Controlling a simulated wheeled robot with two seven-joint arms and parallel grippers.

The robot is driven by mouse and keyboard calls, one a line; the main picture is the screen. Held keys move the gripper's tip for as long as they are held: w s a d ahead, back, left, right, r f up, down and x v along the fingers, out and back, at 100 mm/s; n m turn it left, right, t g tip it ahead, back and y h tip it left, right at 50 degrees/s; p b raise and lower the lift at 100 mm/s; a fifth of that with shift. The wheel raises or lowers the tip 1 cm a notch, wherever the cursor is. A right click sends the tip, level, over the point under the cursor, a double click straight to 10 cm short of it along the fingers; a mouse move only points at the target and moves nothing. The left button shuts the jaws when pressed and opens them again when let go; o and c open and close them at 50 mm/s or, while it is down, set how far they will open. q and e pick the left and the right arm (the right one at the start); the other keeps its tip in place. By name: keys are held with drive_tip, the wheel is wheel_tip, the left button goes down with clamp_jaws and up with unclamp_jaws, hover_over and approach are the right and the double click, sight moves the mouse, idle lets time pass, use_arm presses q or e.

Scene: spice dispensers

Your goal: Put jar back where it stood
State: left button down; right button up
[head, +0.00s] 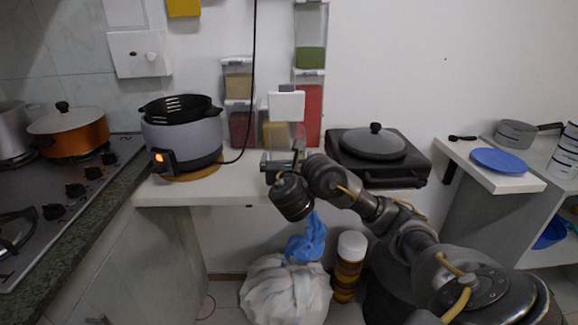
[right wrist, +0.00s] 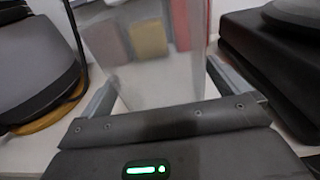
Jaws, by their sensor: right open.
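A clear jar with a white lid (head: 287,105) stands upright at the front of the spice containers, near the counter's front edge. In the right wrist view the see-through jar (right wrist: 150,78) fills the space between the fingers, and blurred red and yellow show through it. My right gripper (head: 281,160) is open, with one finger on each side of the jar's lower part. In the right wrist view the gripper (right wrist: 165,95) shows its fingers spread; whether they touch the jar is unclear. The jar's base is hidden by my gripper. My left gripper is not in view.
Stacked containers, including a red one (head: 309,117) and a dark red one (head: 241,128), stand behind the jar. A grey cooker (head: 184,140) is left, with a black cable near the jar. A black hotplate with lidded pan (head: 372,145) is right. A stuffed bag (head: 285,290) lies below.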

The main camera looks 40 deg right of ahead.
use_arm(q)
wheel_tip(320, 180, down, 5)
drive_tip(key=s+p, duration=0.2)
use_arm(e)
drive_tip(key=v, duration=0.5)
drive_tip(key=shift+s+a+r, duration=0.15)
drive_tip(key=shift+s+a, duration=0.1)
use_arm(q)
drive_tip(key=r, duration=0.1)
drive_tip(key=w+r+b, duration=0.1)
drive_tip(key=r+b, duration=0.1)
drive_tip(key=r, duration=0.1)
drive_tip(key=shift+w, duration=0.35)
use_arm(e)
drive_tip(key=v, duration=0.3)
drive_tip(key=shift+s, duration=0.15)
